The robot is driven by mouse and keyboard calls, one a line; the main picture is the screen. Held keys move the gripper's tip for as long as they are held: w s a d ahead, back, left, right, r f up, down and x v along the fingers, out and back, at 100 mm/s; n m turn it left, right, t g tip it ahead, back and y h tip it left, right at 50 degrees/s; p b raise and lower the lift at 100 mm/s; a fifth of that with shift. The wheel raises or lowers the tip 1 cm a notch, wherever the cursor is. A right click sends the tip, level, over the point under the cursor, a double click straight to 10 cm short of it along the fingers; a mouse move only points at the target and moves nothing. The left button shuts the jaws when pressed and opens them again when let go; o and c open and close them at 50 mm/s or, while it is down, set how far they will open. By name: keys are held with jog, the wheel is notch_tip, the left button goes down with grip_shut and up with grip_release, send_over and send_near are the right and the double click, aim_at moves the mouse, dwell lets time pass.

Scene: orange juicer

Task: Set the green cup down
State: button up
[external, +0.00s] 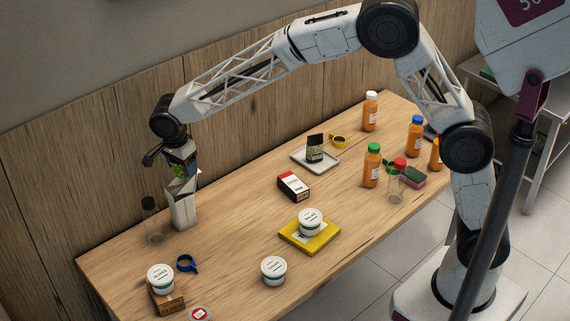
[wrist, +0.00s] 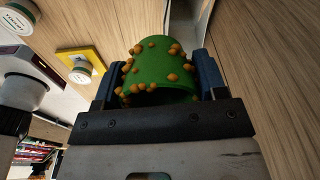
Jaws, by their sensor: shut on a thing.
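The green cup (wrist: 158,65), dotted with orange bumps, is between the two blue-grey fingers of my gripper (wrist: 154,82) in the wrist view. My gripper is shut on it. In the external view my gripper (external: 180,160) is at the far left end of the table, above a tall grey-white open-topped carton (external: 183,211). Only a small green patch of the cup (external: 180,173) shows there. The cup is held above the table; whether it touches the carton I cannot tell.
A clear bottle (external: 155,226) stands left of the carton. A blue ring-shaped item (external: 187,263) and a white tub (external: 160,279) on a wooden block are in front. A yellow board (external: 297,240) bears another tub. Bare table (external: 235,225) lies right of the carton.

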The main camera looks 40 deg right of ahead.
jog(key=s+d+f, duration=0.1)
jog(key=s+d, duration=0.5)
jog(key=d, duration=0.7)
jog(key=s+d+f, duration=0.1)
jog(key=s+d, duration=0.4)
jog(key=d, duration=0.8)
jog(key=f, duration=1.5)
jog(key=shift+a+f, duration=0.15)
jog(key=shift+a, duration=0.15)
send_over(234, 194)
jog(key=shift+a+f, duration=0.15)
jog(key=shift+f, duration=0.6)
jog(key=shift+f, duration=0.1)
jog(key=shift+f, duration=1.65)
jog(key=shift+f, duration=0.15)
